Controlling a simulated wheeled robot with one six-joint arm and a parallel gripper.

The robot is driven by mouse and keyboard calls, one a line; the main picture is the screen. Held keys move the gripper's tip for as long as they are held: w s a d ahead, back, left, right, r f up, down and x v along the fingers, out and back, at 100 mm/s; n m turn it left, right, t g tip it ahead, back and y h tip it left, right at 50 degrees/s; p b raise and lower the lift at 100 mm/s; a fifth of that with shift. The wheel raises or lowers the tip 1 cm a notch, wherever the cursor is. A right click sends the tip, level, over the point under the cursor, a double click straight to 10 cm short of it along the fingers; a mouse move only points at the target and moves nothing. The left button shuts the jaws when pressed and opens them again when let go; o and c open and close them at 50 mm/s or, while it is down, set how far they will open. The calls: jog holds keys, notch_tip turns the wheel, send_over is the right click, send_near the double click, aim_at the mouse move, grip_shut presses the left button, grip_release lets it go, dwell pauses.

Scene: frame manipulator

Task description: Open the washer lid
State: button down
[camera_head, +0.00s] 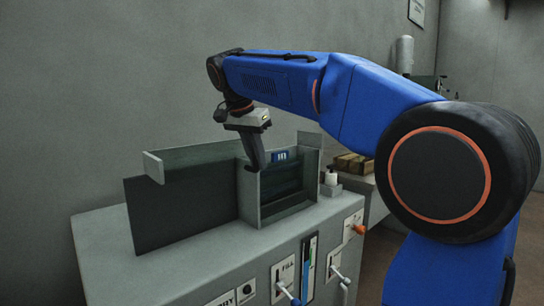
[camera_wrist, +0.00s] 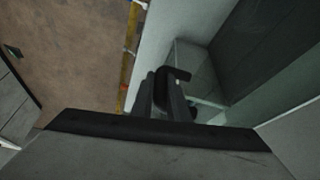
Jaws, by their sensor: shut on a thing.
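The washer (camera_head: 105,235) is a grey cabinet with a box-like housing (camera_head: 285,210) on its top. A dark flat panel (camera_head: 175,215) stands upright at the left of this housing, with a greenish panel behind it. I cannot tell for certain which panel is the lid. My gripper (camera_head: 258,168) points down at the left wall of the housing, and the arm reaches in from the right. In the wrist view my gripper (camera_wrist: 164,100) is shut on a dark hooked handle (camera_wrist: 180,74). The fingertips hide part of the handle.
Levers (camera_head: 288,294) and a FILL label plate mark the washer's front. A side bench with brown blocks (camera_head: 352,164) is behind the arm. The washer top's left front is clear.

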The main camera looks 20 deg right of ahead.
jog(key=shift+s+a, duration=0.25)
jog(key=shift+a, duration=0.35)
jog(key=shift+s+a, duration=0.2)
jog(key=shift+a, duration=0.4)
jog(key=c, duration=1.7)
grip_release()
jog(key=v, duration=1.7)
jog(key=shift+s+a+r, duration=0.1)
